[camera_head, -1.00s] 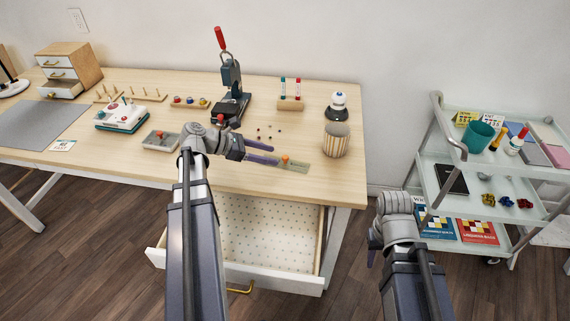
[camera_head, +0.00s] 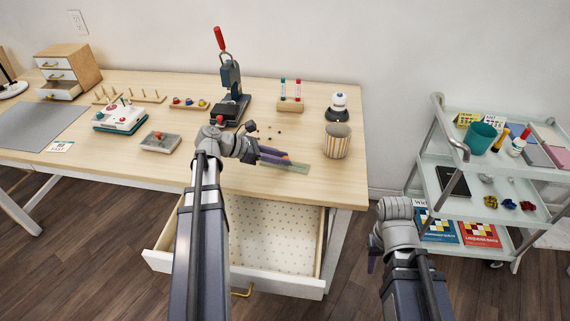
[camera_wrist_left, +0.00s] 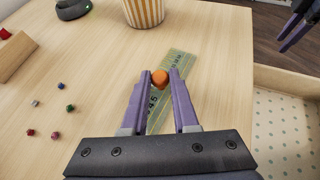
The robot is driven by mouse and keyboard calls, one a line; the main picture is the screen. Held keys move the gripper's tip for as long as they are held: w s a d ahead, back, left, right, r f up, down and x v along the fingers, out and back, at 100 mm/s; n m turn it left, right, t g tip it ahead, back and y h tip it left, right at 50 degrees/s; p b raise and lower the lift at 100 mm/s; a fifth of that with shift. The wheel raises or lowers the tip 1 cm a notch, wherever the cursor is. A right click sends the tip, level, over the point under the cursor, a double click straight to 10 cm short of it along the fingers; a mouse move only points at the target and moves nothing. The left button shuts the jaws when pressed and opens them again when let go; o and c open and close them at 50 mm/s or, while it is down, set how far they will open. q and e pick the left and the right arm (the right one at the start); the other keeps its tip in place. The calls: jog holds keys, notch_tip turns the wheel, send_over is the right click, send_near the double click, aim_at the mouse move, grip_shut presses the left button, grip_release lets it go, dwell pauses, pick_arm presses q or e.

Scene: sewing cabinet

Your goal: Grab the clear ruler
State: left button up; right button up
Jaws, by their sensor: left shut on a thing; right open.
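The clear ruler (camera_head: 299,168) is a greenish see-through strip lying on the desk near its front right edge. In the left wrist view the ruler (camera_wrist_left: 181,62) runs diagonally beneath my fingers, with number marks and an orange knob (camera_wrist_left: 159,79) on it. My left gripper (camera_wrist_left: 160,76) is shut on the orange knob, one purple finger on each side. In the head view my left gripper (camera_head: 287,158) hides the knob and part of the ruler. My right gripper (camera_head: 373,254) is open and empty, low between the desk and the cart.
A striped cup (camera_head: 336,142) stands just behind the ruler. An open drawer (camera_head: 270,245) juts out below the desk front. Small beads (camera_head: 268,131) and a grey tray (camera_head: 160,141) lie to the left. A shelf cart (camera_head: 487,185) stands at the right.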

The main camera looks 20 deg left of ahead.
pick_arm(q)
grip_shut()
jog(key=shift+r, duration=0.15)
notch_tip(320, 180, up, 10)
jog(key=p, duration=1)
